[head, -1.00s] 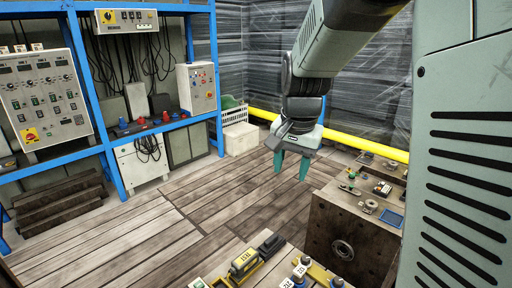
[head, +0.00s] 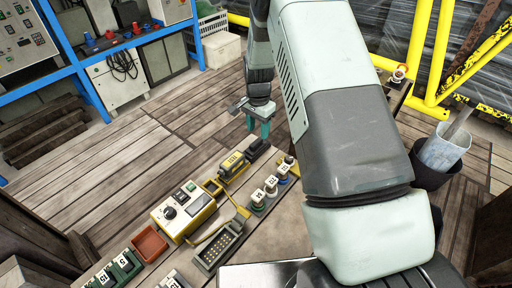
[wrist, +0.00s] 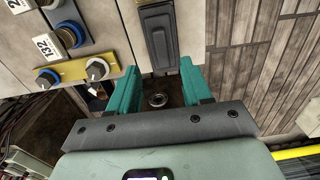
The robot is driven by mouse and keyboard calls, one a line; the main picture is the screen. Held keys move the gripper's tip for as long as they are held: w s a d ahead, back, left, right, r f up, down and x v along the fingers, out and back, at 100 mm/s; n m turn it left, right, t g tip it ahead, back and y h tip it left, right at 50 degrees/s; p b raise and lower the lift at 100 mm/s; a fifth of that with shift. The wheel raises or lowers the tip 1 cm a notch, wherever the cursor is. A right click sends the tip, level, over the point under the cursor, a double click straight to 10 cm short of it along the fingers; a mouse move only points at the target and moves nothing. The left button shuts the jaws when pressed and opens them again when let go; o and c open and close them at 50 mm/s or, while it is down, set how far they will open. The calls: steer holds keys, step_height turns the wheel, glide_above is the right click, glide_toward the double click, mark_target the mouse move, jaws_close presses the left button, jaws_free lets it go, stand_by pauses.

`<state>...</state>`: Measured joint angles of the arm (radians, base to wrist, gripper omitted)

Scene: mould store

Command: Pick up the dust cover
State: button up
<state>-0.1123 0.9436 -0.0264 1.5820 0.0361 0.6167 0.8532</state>
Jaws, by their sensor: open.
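A black oblong piece (head: 258,148) with a raised rim lies on the bench top, just below my gripper. It looks like the dust cover, though no label confirms this. It also shows in the wrist view (wrist: 157,35), upright in the picture, ahead of the fingers and in line with the gap between them. My gripper (head: 258,129) hangs fingers down over the bench's far edge. In the wrist view the gripper (wrist: 160,68) has its two teal fingers apart, with nothing between them.
A yellow-and-black block (head: 233,165) lies beside the black piece. A yellow control box (head: 184,211) and a reddish tray (head: 148,243) are nearer. Yellow rails (head: 425,60) stand at right.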

mark_target(256, 142)
steer(key=shift+a+f, duration=0.2)
steer(key=shift+f, duration=1.15)
steer(key=shift+a+f, duration=0.15)
steer(key=shift+f, duration=1.2)
jaws_close()
